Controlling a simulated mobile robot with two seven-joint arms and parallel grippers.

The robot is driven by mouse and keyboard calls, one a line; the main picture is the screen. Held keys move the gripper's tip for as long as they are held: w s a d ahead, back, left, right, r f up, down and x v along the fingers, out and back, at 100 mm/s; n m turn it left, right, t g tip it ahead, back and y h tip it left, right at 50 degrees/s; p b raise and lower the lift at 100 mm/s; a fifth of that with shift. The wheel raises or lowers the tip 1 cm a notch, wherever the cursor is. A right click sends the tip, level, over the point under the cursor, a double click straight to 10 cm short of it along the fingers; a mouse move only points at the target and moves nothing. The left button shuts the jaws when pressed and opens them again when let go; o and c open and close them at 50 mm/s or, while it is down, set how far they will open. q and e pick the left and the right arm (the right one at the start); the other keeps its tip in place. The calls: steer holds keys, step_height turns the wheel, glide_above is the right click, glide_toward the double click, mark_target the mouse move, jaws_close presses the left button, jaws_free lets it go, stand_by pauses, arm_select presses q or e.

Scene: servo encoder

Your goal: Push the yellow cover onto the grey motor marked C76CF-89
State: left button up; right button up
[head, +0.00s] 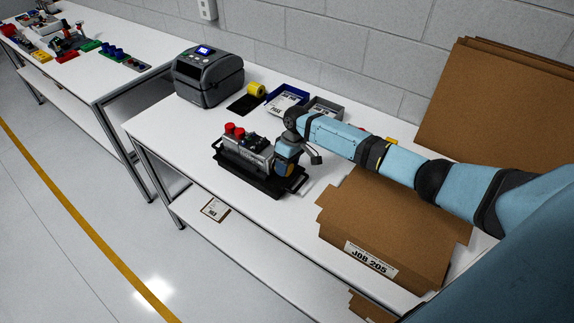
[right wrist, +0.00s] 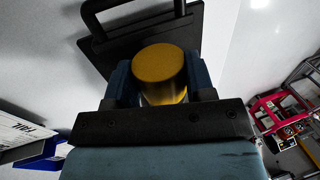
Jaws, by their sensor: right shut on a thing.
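The yellow cover (right wrist: 160,65) is a round cap between the two fingers of my right gripper (right wrist: 163,80) in the right wrist view. In the head view my right gripper (head: 287,166) is at the right end of the black tray (head: 236,175), shut on the cover, which is mostly hidden there. Grey motors (head: 256,146) stand in a row in the tray, with two red caps (head: 229,128) at the left end. The marking C76CF-89 is not readable, and the gripper hides what is under the cover. My left gripper is not in view.
A label printer (head: 208,76) stands at the back left of the white table, with a blue bin (head: 288,97) and a grey bin (head: 326,108) behind the tray. A flat cardboard box (head: 385,225) lies to the right. The table left of the tray is clear.

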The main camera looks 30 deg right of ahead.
steer(key=shift+w+a, duration=0.2)
steer(key=shift+w, duration=0.25)
stand_by(0.9)
steer(key=o, duration=1)
steer(key=shift+c, duration=0.2)
